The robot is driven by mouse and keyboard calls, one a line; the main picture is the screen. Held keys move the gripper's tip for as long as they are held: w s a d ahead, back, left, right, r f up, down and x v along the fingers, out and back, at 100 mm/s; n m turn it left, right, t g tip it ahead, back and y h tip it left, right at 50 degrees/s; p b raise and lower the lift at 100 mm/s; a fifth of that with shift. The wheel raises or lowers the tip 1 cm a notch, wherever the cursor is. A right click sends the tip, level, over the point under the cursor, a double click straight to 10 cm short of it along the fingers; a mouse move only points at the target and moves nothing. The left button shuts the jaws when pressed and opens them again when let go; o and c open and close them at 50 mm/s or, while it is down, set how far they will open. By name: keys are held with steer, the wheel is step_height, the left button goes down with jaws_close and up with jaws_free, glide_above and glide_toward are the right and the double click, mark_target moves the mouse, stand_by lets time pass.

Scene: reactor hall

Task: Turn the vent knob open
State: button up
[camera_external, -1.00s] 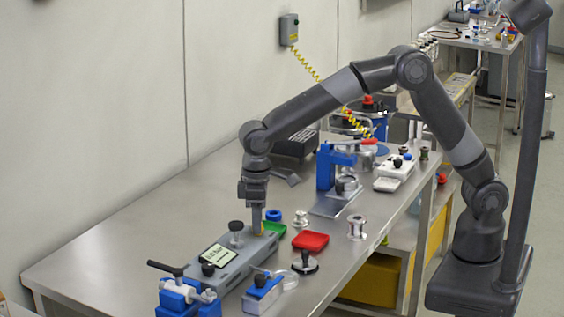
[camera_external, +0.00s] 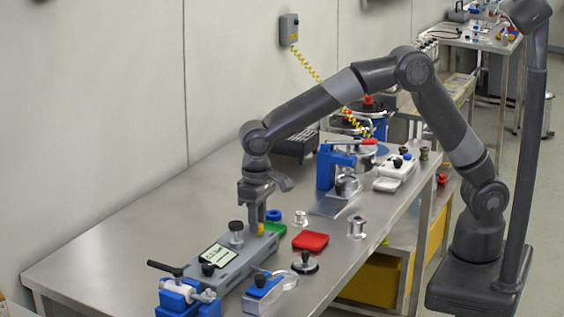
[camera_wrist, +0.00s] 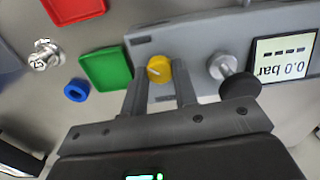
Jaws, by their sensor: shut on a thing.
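The vent knob is a small yellow knob (camera_wrist: 159,69) with a pointer line, on the grey panel block (camera_wrist: 205,48). My gripper (camera_wrist: 160,82) points down and is shut on the yellow knob, with one finger on either side of it. In the external view my gripper (camera_external: 259,222) is over the far end of the block, and the knob (camera_external: 261,229) is partly hidden by the fingers. The display (camera_wrist: 283,58) on the block reads 0.0 bar and appears upside down in the wrist view.
A black-knobbed valve (camera_wrist: 238,82) stands beside the yellow knob on the block. A blue clamp (camera_external: 186,298) is at the near end.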

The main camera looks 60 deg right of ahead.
steer(key=o, duration=1)
step_height(320, 180, up, 11)
steer(key=shift+f, duration=0.15)
